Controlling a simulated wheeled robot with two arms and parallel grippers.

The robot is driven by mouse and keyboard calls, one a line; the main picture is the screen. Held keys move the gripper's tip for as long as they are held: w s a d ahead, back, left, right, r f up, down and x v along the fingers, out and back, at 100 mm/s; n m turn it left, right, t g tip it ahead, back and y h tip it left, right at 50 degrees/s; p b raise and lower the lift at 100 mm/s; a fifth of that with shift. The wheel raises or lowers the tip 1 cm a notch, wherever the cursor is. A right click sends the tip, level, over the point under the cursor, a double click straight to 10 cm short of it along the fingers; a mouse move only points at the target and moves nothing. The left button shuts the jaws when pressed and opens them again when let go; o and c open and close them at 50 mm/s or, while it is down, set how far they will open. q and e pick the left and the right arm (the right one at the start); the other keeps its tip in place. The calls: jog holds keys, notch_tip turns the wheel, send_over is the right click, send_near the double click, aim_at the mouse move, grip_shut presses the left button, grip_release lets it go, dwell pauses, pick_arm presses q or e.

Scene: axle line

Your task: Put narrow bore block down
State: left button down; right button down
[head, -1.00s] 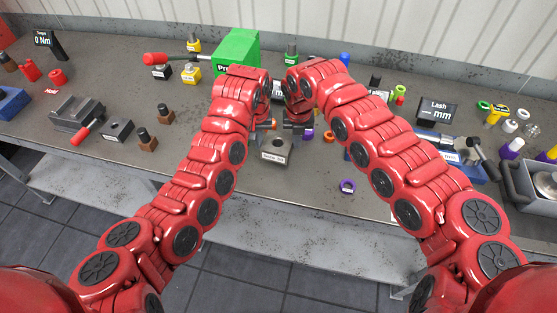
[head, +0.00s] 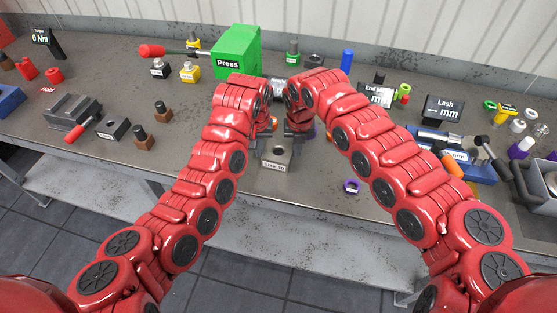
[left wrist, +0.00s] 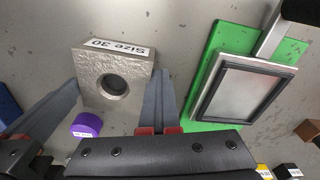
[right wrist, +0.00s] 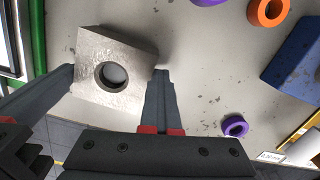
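The narrow bore block (head: 275,156), a grey metal block with a round hole and a "Size 30" label, is near the bench's front middle. My left gripper (head: 270,126) and right gripper (head: 297,134) are at its far side, largely hidden by my arms. In the left wrist view the block (left wrist: 90,85) lies between the spread fingertips (left wrist: 118,80), which meet its side edges. The right wrist view shows the block (right wrist: 85,55) between the fingertips (right wrist: 116,72) in the same way. Whether its underside touches the bench is hard to tell.
The green press (head: 237,45) stands behind my left arm. Another grey block (head: 112,129) and brown-based pegs (head: 144,139) are on the left. A purple ring (head: 352,187) lies right of the narrow bore block.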

pick_arm(q)
jog(key=c, duration=1.6)
grip_release()
pick_arm(e)
jog(key=shift+s, duration=0.1)
pick_arm(q)
jog(key=c, duration=1.2)
grip_release()
jog(key=shift+s+a+r, duration=0.1)
jog(key=shift+a, duration=0.5)
pick_arm(e)
jog(key=shift+d+r, duration=0.1)
jog(key=shift+d, duration=0.4)
pick_arm(q)
jog(key=shift+o, duration=0.2)
jog(key=shift+a, duration=0.15)
pick_arm(e)
jog(key=shift+d, duration=0.15)
pick_arm(q)
jog(key=shift+a, duration=0.1)
pick_arm(e)
jog(key=c, duration=1.2)
grip_release()
jog(key=shift+d, duration=0.1)
jog(key=shift+o, duration=0.2)
